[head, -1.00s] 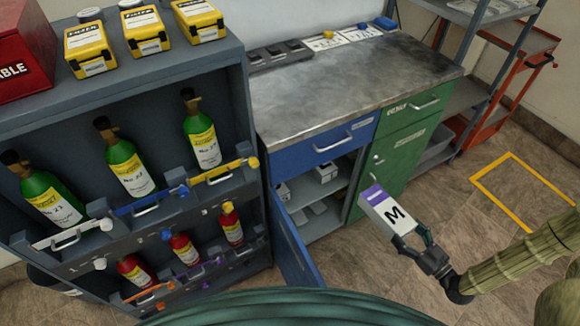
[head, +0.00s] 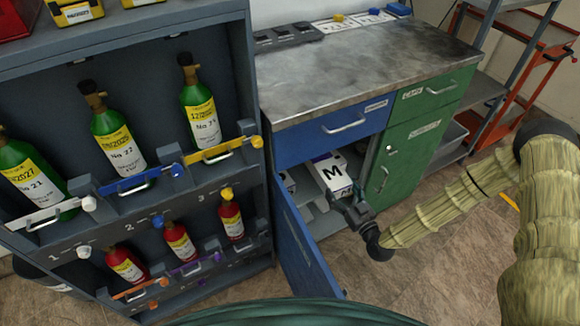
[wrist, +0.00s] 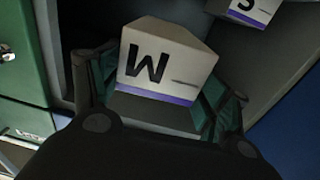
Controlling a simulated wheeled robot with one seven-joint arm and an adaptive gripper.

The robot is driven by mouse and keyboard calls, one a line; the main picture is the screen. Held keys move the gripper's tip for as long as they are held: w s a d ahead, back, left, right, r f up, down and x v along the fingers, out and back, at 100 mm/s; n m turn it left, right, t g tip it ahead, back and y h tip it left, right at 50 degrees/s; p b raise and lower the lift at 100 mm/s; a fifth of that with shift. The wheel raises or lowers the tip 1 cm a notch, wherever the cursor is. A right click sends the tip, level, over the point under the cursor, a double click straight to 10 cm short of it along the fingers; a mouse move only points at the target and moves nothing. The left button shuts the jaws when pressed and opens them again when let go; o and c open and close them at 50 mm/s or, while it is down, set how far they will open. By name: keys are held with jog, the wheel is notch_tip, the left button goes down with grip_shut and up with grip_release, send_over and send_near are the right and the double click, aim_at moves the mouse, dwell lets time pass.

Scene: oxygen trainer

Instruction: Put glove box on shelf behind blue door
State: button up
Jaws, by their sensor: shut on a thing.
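The glove box (head: 333,174) is white with a purple band and a black letter M. In the head view it is at the opening of the cupboard under the blue drawer, partly inside. My gripper (head: 352,208) is shut on its near end. In the wrist view the box (wrist: 165,60) sits between the fingers of my gripper (wrist: 160,105). The blue door (head: 306,250) stands open, to the left of my gripper. The shelf (head: 318,212) inside the cupboard shows partly below the box. Whether the box touches the shelf I cannot tell.
Another white box (wrist: 250,10) marked S is inside the cupboard, near the held box. The green door (head: 400,165) is shut at the right of the opening. The cylinder rack (head: 90,218) stands at the left. The worktop (head: 365,70) is above.

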aim_at(317, 171)
jog(key=w+a+b, duration=0.2)
jog(key=w+b, duration=0.1)
jog(key=b, duration=0.1)
jog(key=w+a+b, duration=0.3)
jog(key=b, duration=0.2)
jog(key=w+a+b, duration=0.2)
jog(key=w+b, duration=0.2)
jog(key=shift+a+f+b, duration=0.2)
jog(key=shift+f+b, duration=0.1)
jog(key=shift+b, duration=0.1)
jog(key=b+x, duration=0.1)
jog(key=b, duration=0.2)
jog(key=b+x, duration=0.1)
jog(key=b, duration=0.2)
jog(key=b+x, duration=0.2)
jog(key=b, duration=0.1)
jog(key=shift+f, duration=0.3)
jog(key=b, duration=0.2)
jog(key=w+b, duration=0.1)
jog(key=b, duration=0.1)
jog(key=shift+w+r+n+g+y+b, duration=0.2)
jog(key=shift+w+n+g+y+b, duration=0.1)
jog(key=shift+w+y+b, duration=0.1)
jog(key=shift+f+b, duration=2.35)
jog(key=shift+f, duration=2.55)
jog(key=shift+f, duration=0.1)
jog(key=o, duration=1.1)
